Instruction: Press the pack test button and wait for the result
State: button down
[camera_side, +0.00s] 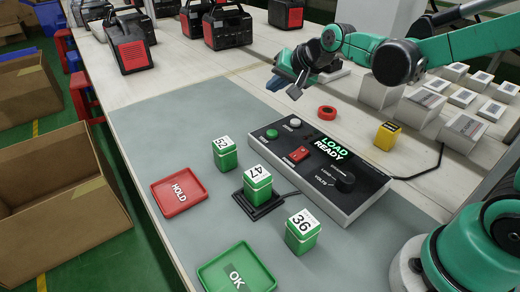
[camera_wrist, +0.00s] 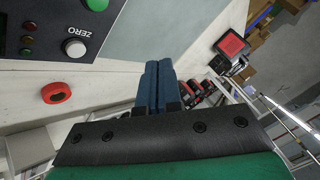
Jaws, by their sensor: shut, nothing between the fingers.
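The black and grey tester console (camera_side: 345,205) stands on the mat, its display (camera_side: 333,147) reading LOAD READY. On its top are a green button (camera_side: 272,134), a white button (camera_side: 295,123), a red switch (camera_side: 299,154) and a dark knob (camera_side: 345,180). In the wrist view the white button (camera_wrist: 75,47) is beside the word ZERO, and the green button (camera_wrist: 97,4) is at the top edge. A green pack marked 47 (camera_side: 258,190) stands on a black dock (camera_side: 247,205). My gripper (camera_side: 281,79) is shut and empty, above the bench behind the console; its blue fingers (camera_wrist: 158,72) touch.
Green packs 52 (camera_side: 224,157) and 36 (camera_side: 302,236) stand either side of the dock. A red HOLD tray (camera_side: 179,209) and green OK tray (camera_side: 236,284) lie on the mat. A red ring (camera_side: 327,112) and yellow block (camera_side: 387,136) are behind the console.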

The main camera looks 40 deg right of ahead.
aim_at(274, 135)
jog(key=shift+f, duration=4.4)
jog(key=shift+f, duration=0.4)
jog(key=shift+f, duration=0.4)
jog(key=shift+r, duration=0.85)
jog(key=shift+r, duration=0.1)
